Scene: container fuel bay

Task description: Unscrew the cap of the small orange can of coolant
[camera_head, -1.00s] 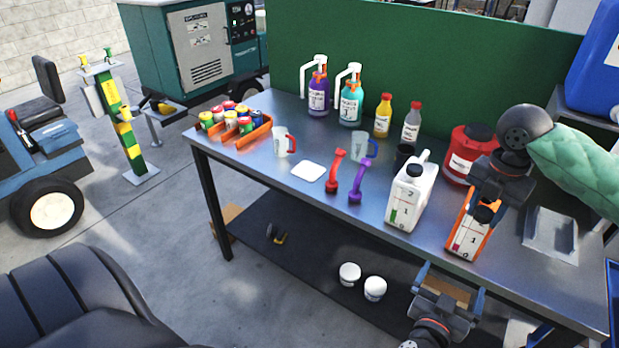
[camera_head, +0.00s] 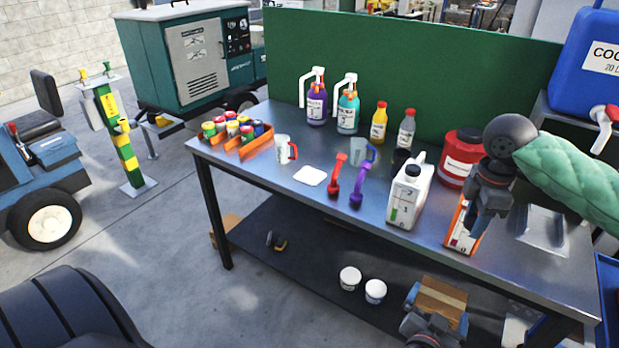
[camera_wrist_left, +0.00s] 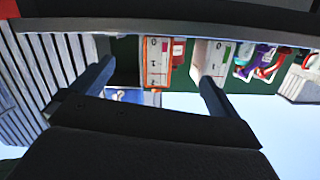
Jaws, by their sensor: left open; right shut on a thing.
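The small orange can (camera_head: 458,236) with a white label stands upright near the table's front edge, right of a large white can (camera_head: 410,200) with a black cap. My right gripper (camera_head: 480,228) is at the top of the orange can, shut, and its fingers hide the cap. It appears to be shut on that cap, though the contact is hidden. My left gripper (camera_head: 438,308) is open and empty, lower than the tabletop in front of the table. The left wrist view shows the orange can (camera_wrist_left: 157,64) and white can (camera_wrist_left: 208,58) beyond its spread fingers.
A cardboard box (camera_head: 440,296) is on the lower shelf.

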